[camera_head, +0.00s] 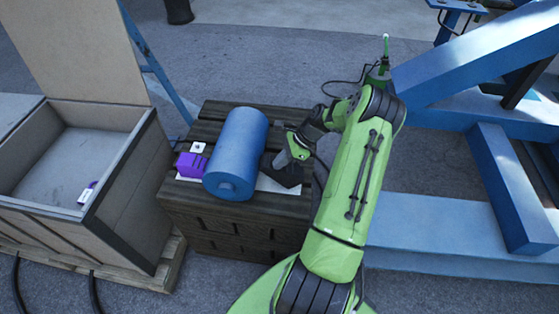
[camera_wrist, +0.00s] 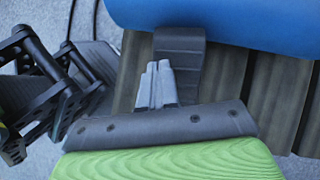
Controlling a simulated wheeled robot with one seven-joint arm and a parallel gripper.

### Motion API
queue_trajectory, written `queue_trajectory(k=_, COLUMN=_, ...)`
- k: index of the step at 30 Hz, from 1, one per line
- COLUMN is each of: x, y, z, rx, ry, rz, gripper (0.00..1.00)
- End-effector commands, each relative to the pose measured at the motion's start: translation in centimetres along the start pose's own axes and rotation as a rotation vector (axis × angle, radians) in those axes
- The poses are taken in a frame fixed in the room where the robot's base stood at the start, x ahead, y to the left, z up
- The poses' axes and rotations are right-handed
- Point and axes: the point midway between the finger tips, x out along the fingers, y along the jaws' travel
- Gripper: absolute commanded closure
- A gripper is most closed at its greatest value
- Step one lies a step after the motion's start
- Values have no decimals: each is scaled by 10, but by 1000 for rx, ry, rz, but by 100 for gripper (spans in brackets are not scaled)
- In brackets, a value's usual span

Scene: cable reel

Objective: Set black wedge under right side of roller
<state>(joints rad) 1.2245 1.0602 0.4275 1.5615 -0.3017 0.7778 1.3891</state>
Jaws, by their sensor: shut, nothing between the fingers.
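The blue roller (camera_head: 238,150) lies on the dark wooden crate (camera_head: 250,222); its lower edge crosses the top of the wrist view (camera_wrist: 240,22). The black wedge (camera_head: 284,174) sits on the crate at the roller's right side. In the wrist view the wedge (camera_wrist: 183,48) reaches the roller's edge; I cannot tell how firmly they touch. My gripper (camera_head: 295,149) is above and beside the wedge. In the wrist view its grey fingers (camera_wrist: 156,70) are together and empty, partly in front of the wedge.
A purple wedge (camera_head: 188,166) sits at the roller's left side, with a white marked tag (camera_head: 198,148) behind it. An open wooden box (camera_head: 122,195) stands to the left. A blue steel frame (camera_head: 450,215) stands to the right, behind my arm.

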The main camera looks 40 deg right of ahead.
Motion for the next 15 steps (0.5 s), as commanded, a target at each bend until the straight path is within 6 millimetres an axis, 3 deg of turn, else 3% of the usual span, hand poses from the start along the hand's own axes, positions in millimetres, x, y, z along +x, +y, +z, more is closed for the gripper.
queue_trajectory(k=1, x=1, y=3, z=-9, rx=24, ry=14, rz=3, gripper=100)
queue_trajectory(k=6, x=-13, y=3, z=1, rx=23, ry=14, rz=3, gripper=100)
queue_trajectory(k=12, x=-13, y=5, z=4, rx=20, ry=14, rz=7, gripper=100)
queue_trajectory(k=15, x=-25, y=4, z=-15, rx=25, ry=16, rz=2, gripper=100)
